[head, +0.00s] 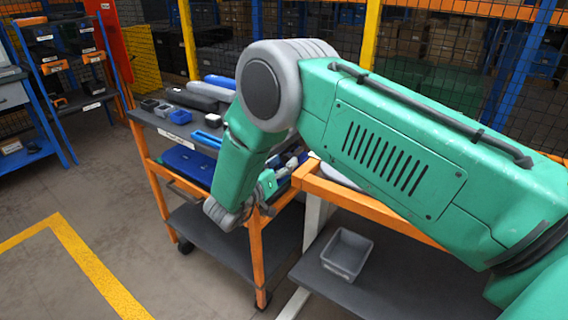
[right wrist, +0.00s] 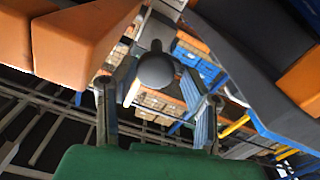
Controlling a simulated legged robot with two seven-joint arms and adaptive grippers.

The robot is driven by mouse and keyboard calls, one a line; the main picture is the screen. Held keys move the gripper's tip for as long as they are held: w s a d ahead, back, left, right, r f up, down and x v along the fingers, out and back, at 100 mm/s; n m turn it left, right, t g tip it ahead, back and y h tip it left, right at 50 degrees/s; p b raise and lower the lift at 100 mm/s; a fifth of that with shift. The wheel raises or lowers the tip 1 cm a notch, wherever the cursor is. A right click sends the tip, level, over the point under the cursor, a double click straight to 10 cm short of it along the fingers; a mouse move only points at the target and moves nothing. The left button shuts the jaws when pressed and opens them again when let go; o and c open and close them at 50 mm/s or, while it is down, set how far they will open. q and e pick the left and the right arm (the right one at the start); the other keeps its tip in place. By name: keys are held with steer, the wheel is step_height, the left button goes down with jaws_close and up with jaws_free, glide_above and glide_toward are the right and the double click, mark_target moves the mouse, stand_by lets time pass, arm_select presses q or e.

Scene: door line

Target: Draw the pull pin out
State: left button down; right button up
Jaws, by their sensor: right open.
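A grey round knob (right wrist: 156,68), which looks like the head of the pull pin, shows in the right wrist view between the fingers of my right gripper (right wrist: 158,88). The fingers stand apart on either side of it, with gaps showing; I cannot tell its exact depth between them. In the head view my right gripper (head: 284,172) is small and partly hidden, low beside the orange cart frame, pointing up and right. I cannot pick out the pin in the head view; my right arm covers much of that area. My left gripper is not in view.
An orange-framed cart (head: 256,250) with dark shelves stands close to my right forearm. A grey bin (head: 347,254) sits on a low dark shelf to the right. Orange and dark beams (right wrist: 75,45) lie close around the gripper. Floor at the left is clear.

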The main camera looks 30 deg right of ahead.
steer(key=shift+s+a+r, duration=0.1)
steer(key=shift+s+a, duration=0.1)
steer(key=shift+a, duration=0.35)
steer(key=v, duration=1)
steer(key=shift+f, duration=0.35)
steer(key=s+d+f+n+t+y, duration=0.1)
steer(key=s+f+n+t+y, duration=0.15)
steer(key=f+n+y, duration=0.4)
steer(key=s+d+f+n+t+y, duration=0.15)
steer(key=s+f+y, duration=0.25)
steer(key=f, duration=0.5)
steer(key=s+f+n+g+y, duration=0.1)
steer(key=s+g+y, duration=0.1)
steer(key=s, duration=0.7)
steer(key=s+f+n+g+y, duration=0.1)
steer(key=s+g, duration=0.4)
steer(key=s, duration=0.5)
steer(key=s+f+n+g+y, duration=0.1)
steer(key=s+f+g+y, duration=0.2)
steer(key=s, duration=0.6)
steer(key=shift+s+f, duration=0.25)
steer(key=shift+s, duration=0.05)
steer(key=shift+d+f, duration=0.1)
steer(key=shift+d, duration=0.1)
